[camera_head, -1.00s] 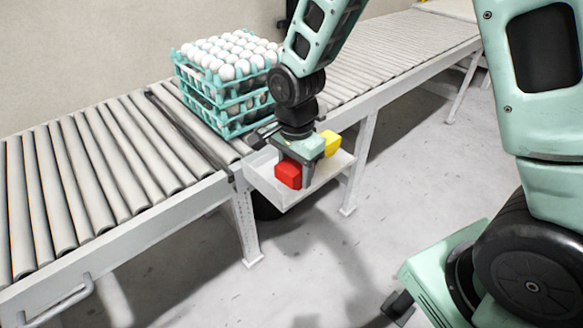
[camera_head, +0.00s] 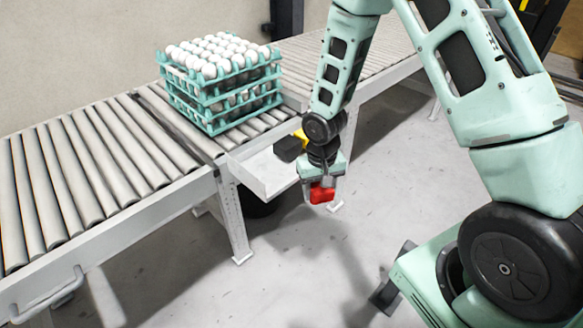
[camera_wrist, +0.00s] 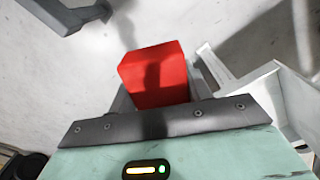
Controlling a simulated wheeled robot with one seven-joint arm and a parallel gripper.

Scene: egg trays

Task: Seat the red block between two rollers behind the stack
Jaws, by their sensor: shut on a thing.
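My gripper (camera_head: 322,190) is shut on the red block (camera_head: 320,195) and holds it in the air in front of the conveyor, to the right of the white side tray. In the wrist view the red block (camera_wrist: 154,75) sits between the fingers, above the floor. The stack (camera_head: 222,90) of teal egg trays, topped with white eggs, stands on the conveyor rollers (camera_head: 85,160). The rollers right behind the stack are partly hidden by it.
The white side tray (camera_head: 258,175) is fixed to the conveyor's front edge; its wall also shows in the wrist view (camera_wrist: 290,95). A yellow block (camera_head: 301,138) shows partly behind my wrist. Bare rollers lie left of the stack. The floor below my gripper is clear.

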